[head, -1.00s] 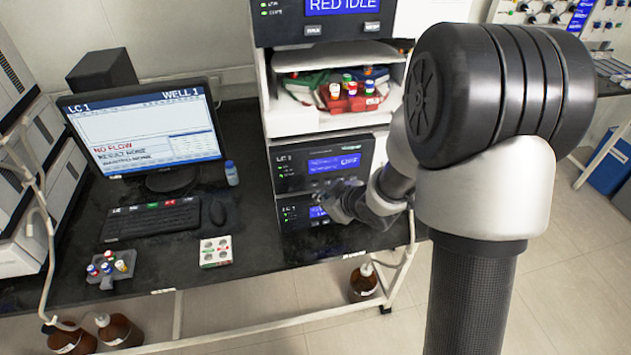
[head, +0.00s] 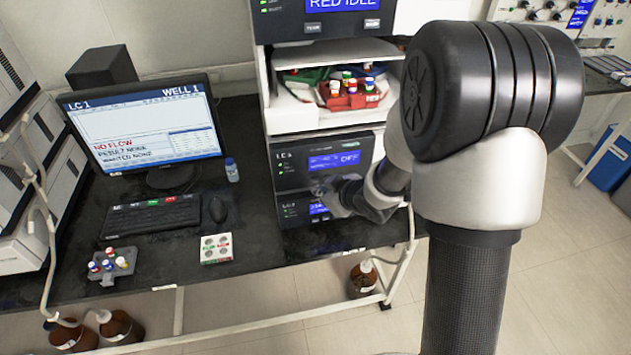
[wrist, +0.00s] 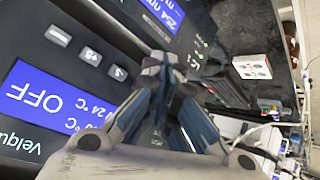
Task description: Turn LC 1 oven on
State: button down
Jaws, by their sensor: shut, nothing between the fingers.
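The oven (head: 296,183) is a dark module low in the stack right of the monitor. Its blue display (head: 335,161) reads OFF, and its small label is hard to read in the head view. The wrist view shows the panel turned over, with the display (wrist: 42,95) reading OFF and 24 °C. Beside it are a minus button (wrist: 58,35), a plus button (wrist: 90,55) and a third button (wrist: 118,73). My gripper (head: 322,190) is shut and empty in front of the panel's lower part. In the wrist view its fingertips (wrist: 158,62) are near the third button; contact cannot be told.
Another module (head: 292,212) with a blue display sits directly below. Above is an open shelf with a red vial rack (head: 352,99). The monitor (head: 145,122) reads LC 1, NO FLOW.

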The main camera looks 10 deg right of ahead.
jog(key=shift+w, duration=0.15)
dwell(0.5)
jog(key=shift+w, duration=0.3)
jog(key=shift+w+p, duration=0.4)
jog(key=shift+w, duration=0.05)
dwell(0.5)
jog(key=shift+s, duration=0.9)
jog(key=s+b, duration=0.1)
jog(key=s, duration=0.4)
jog(key=shift+b, duration=0.3)
dwell(0.7)
